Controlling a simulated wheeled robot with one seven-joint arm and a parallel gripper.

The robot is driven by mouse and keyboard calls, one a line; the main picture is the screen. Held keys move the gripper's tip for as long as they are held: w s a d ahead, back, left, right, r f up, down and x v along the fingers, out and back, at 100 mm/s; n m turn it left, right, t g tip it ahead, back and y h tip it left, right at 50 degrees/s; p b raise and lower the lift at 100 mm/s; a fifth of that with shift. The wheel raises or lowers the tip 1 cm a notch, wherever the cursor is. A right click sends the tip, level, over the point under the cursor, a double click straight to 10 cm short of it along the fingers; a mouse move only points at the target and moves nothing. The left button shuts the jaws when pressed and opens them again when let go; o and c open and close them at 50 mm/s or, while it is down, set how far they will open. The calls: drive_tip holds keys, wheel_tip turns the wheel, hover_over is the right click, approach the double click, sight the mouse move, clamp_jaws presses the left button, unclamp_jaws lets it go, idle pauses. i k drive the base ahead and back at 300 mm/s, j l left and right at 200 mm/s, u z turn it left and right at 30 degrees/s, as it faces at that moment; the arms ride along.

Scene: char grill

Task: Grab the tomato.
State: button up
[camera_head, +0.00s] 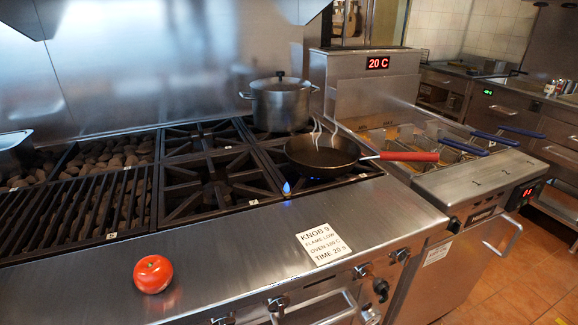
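A red tomato (153,274) sits on the steel front ledge (230,255) of the range, at the lower left of the head view. It stands alone, with bare steel around it. My gripper does not show in this view.
Behind the ledge are a char grill (75,210) and burner grates (210,185). A black pan (320,155) with a red handle sits by a small blue flame (286,188). A lidded steel pot (280,104) stands behind it. A fryer (475,185) is at right. A label (323,243) lies on the ledge.

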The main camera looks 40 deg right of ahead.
sight(153, 273)
drive_tip(key=i+j+z, duration=0.2)
drive_tip(key=j, duration=0.75)
drive_tip(key=j+z, duration=0.2)
drive_tip(key=j, duration=0.75)
drive_tip(key=k+j+z, duration=0.1)
drive_tip(key=z, duration=0.95)
drive_tip(key=i+z, duration=0.15)
drive_tip(key=k, duration=0.05)
